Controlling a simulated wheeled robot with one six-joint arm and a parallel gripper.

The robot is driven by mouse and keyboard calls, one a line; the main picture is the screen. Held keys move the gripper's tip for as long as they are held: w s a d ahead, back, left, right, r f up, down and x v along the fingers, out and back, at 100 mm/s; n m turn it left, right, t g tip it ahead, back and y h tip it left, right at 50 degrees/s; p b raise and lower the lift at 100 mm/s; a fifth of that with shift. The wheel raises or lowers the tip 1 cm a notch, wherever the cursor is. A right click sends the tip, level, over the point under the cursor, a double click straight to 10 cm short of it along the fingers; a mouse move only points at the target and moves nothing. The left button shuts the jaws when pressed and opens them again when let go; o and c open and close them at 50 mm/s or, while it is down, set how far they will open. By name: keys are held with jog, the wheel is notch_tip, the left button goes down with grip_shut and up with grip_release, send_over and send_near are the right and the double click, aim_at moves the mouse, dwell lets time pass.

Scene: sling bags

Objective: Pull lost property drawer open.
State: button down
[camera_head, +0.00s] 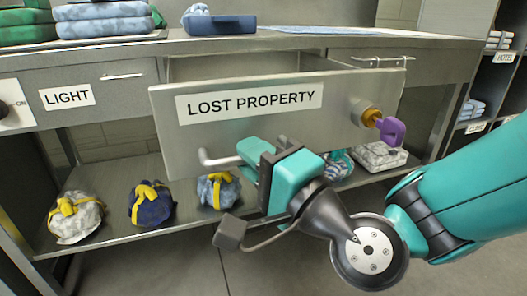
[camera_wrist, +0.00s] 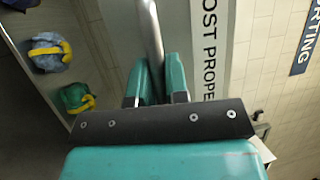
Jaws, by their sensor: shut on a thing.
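The lost property drawer (camera_head: 330,122) is a grey metal drawer front labelled "LOST PROPERTY", standing out from the bench with its open top showing behind the front. Its bar handle (camera_head: 207,158) runs low across the front; the handle also shows in the wrist view (camera_wrist: 151,38). My gripper (camera_head: 252,158) is shut on the handle, with teal fingers on both sides of the bar in the wrist view (camera_wrist: 160,84). The gripper and wrist hide most of the handle in the head view. A purple key (camera_head: 391,131) sits in the brass lock at the drawer's right.
A drawer labelled "LIGHT" (camera_head: 110,88) is shut at the left. Several tied bundles, such as a blue one (camera_head: 152,205), lie on the lower shelf (camera_head: 110,238). Folded cloths (camera_head: 105,20) and a blue case (camera_head: 219,25) are on the bench top. Open floor lies in front.

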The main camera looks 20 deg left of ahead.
jog(key=c, duration=1.1)
grip_release()
jog(key=shift+c, duration=0.2)
jog(key=shift+f, duration=0.1)
